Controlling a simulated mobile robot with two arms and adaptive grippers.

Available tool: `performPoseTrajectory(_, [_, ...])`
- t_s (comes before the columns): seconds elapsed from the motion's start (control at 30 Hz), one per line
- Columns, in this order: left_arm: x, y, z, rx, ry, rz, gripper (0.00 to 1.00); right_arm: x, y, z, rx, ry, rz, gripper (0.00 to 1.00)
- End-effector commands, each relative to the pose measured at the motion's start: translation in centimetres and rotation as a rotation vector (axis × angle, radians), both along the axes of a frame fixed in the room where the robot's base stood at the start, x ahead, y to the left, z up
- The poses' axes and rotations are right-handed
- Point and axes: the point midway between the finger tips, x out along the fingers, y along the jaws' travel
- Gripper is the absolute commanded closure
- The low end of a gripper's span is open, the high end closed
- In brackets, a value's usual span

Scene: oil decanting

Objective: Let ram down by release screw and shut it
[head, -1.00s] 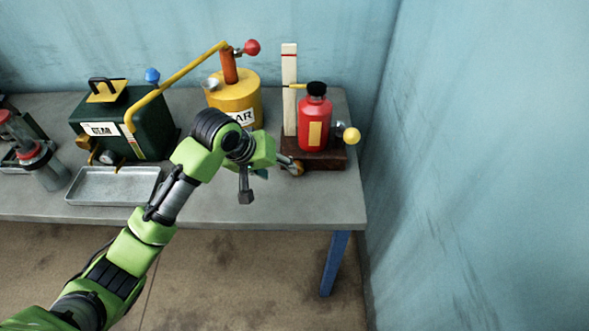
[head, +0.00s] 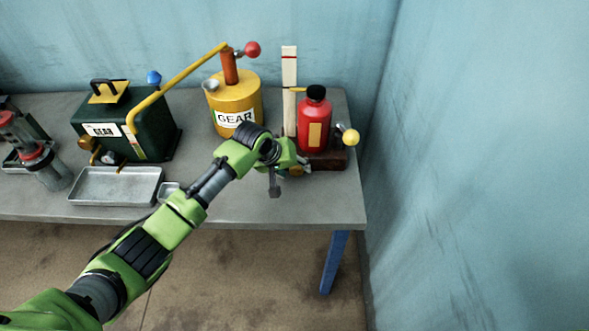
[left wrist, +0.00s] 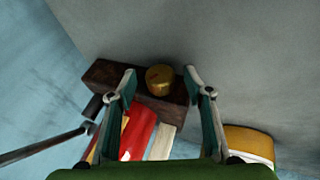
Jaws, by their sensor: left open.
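The red jack (head: 314,127) with a black top stands on a dark brown base (head: 335,160) at the table's right end. A pale upright post (head: 290,80) with a red line stands behind it, with a yellow pointer across it. A brass knob (left wrist: 160,80), apparently the release screw, is at the base; in the head view it is mostly hidden by my gripper. My left gripper (head: 298,167) is open at the base's front. In the left wrist view its fingers lie either side of the knob, with visible gaps. My right gripper is out of view.
A dark green GEAR box (head: 125,125) and a metal tray (head: 115,186) are further left. A yellow-ended lever (head: 350,137) sticks out right of the jack. The wall is close on the right.

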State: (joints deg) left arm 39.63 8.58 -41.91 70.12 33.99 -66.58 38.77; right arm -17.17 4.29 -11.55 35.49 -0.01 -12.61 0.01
Motion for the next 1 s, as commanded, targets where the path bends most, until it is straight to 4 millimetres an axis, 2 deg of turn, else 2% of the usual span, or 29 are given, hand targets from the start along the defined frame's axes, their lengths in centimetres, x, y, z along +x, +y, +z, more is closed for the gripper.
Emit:
performPoseTrajectory(0.2, [0.41,-0.37,-0.96,0.001,0.0,-0.001,0.53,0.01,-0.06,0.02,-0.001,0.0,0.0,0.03])
performPoseTrajectory(0.47, [0.44,-0.4,-1.01,0.0,-0.001,-0.001,0.53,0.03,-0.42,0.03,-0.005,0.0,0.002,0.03])
performPoseTrajectory(0.6, [0.42,-0.39,-1.01,0.0,-0.001,-0.001,0.9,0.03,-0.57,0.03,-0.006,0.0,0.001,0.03])
performPoseTrajectory(0.63, [0.42,-0.39,-1.01,0.0,-0.001,-0.001,0.92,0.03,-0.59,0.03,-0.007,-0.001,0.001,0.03])
performPoseTrajectory(1.0, [0.39,-0.63,-0.67,0.045,0.001,-0.001,0.92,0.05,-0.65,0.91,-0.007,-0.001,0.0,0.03])
